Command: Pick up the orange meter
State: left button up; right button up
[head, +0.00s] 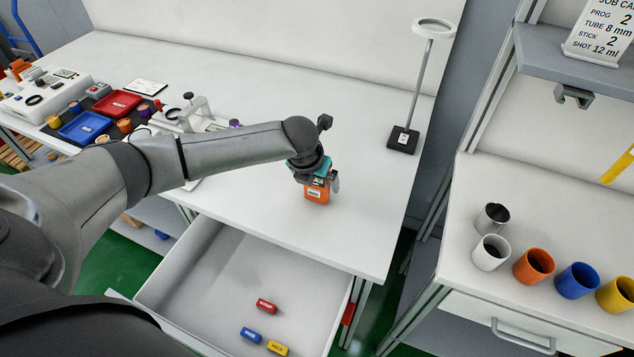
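The orange meter (317,193) stands upright on the white table, near its front right part. It is a small orange block with a pale label on its face. My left gripper (319,181) comes down over it from above, with a finger visible at its right side. The upper part of the meter is partly hidden by the gripper. I cannot tell whether the fingers touch it or stand apart from it. My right gripper does not show.
An open drawer (190,268) below the table holds small red (265,305), blue (251,335) and yellow (277,348) blocks. A lamp (403,139) stands at the back right. Red (118,104) and blue (84,127) trays lie left. Several cups stand on the right bench (470,190).

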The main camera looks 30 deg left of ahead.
pick_arm(q)
jog(key=c, duration=1.3)
grip_shut()
jog(key=shift+r, duration=0.2)
